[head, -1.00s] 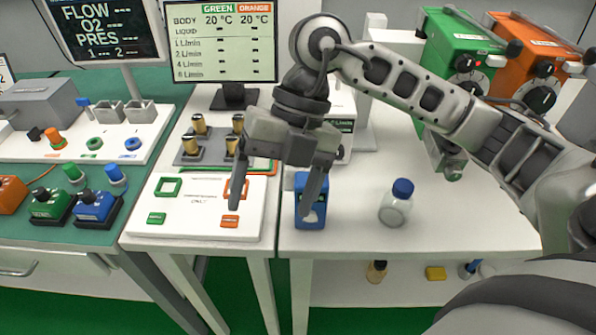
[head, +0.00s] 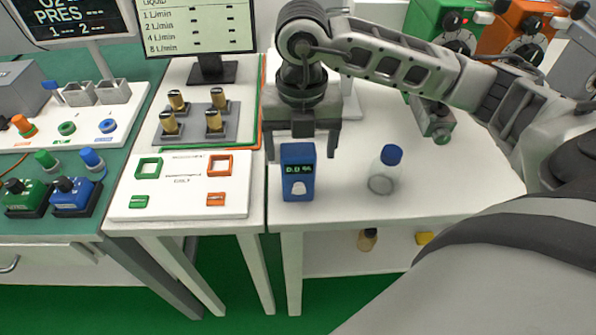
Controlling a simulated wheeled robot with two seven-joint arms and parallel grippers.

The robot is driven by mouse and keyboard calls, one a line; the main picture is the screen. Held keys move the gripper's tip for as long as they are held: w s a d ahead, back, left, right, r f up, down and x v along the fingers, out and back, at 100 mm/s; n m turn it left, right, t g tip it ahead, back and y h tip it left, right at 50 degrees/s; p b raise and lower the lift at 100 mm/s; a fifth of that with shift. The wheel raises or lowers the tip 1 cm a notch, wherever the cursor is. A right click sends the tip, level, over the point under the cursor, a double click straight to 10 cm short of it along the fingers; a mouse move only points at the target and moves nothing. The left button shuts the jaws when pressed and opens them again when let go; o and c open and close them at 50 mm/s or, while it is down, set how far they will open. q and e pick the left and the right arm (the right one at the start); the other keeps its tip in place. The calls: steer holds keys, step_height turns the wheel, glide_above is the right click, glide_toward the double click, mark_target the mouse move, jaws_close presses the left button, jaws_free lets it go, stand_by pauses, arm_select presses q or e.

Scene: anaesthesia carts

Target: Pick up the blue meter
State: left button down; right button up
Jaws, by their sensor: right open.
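The blue meter (head: 298,173) stands upright on the white table near its front edge, with a small display reading about "0.0 %" and a pale shape below it. My right gripper (head: 301,148) is open just behind and above the meter. Its two fingers show on either side of the meter's top. Whether the fingers touch the meter cannot be told. My left gripper is not in view.
A blue-capped jar (head: 384,171) stands right of the meter. Left is a white board (head: 180,184) with green and orange squares and, behind it, a grey block (head: 196,126) with several brass fittings. A monitor (head: 199,22) stands behind. The table front right is bare.

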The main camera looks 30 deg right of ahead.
mark_target(298, 166)
steer(key=f+b, duration=0.2)
steer(key=f, duration=0.1)
steer(key=f+b, duration=0.1)
steer(key=shift+a+f, duration=0.3)
steer(key=shift+f, duration=0.3)
steer(key=shift+r, duration=0.1)
steer(key=c, duration=1.3)
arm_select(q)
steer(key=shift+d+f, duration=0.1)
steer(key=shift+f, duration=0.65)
arm_select(e)
steer(key=shift+r, duration=0.15)
